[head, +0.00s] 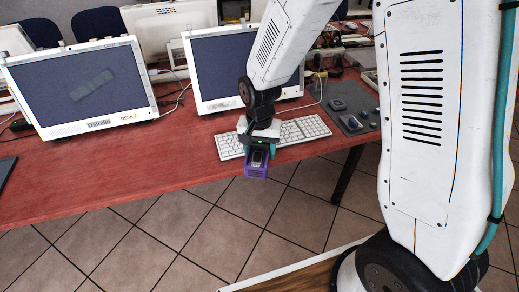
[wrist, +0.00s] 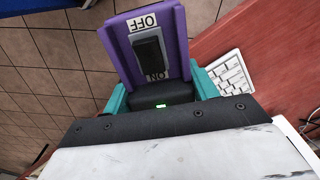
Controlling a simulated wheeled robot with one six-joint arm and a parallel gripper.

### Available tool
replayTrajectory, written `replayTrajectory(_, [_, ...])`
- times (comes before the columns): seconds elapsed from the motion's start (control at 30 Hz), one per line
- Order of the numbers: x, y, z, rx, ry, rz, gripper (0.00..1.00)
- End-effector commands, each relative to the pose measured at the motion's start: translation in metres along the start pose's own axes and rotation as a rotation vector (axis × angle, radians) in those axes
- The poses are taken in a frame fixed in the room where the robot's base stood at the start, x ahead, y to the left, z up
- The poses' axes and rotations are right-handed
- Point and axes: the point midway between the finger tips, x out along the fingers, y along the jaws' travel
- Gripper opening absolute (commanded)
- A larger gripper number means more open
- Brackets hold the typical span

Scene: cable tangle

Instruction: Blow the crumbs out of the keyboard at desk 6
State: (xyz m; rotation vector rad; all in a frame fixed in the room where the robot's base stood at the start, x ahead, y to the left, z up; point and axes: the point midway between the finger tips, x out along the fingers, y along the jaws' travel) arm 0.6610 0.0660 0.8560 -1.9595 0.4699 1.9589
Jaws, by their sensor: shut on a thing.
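My gripper (head: 258,151) is shut on a purple device (head: 256,170), held over the front edge of the desk. In the wrist view, the teal fingers of my gripper (wrist: 160,94) clasp the sides of the purple device (wrist: 125,40). It has a black rocker switch (wrist: 149,55) marked OFF and ON; I cannot tell which way it is set. A white keyboard (head: 304,129) lies on the red desk just behind the device, partly hidden by my arm. A corner of the keyboard (wrist: 230,78) shows right of the device in the wrist view. Crumbs are too small to make out.
A monitor (head: 225,65) stands behind the keyboard, partly covered by my arm. Another monitor (head: 78,85) with a desk label stands left. A dark mat (head: 352,118) with small items lies right of the keyboard. The red desk (head: 110,175) is clear at front left; tiled floor lies before it.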

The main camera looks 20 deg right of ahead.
Motion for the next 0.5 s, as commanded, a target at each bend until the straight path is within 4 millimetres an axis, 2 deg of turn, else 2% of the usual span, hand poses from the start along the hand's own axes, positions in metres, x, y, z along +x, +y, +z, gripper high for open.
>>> replayTrajectory(0.33, [-0.002, 0.0, 0.0, 0.0, 0.001, -0.001, 0.4])
replayTrajectory(0.5, [-0.017, -0.001, -0.001, 0.0, 0.003, -0.002, 0.4])
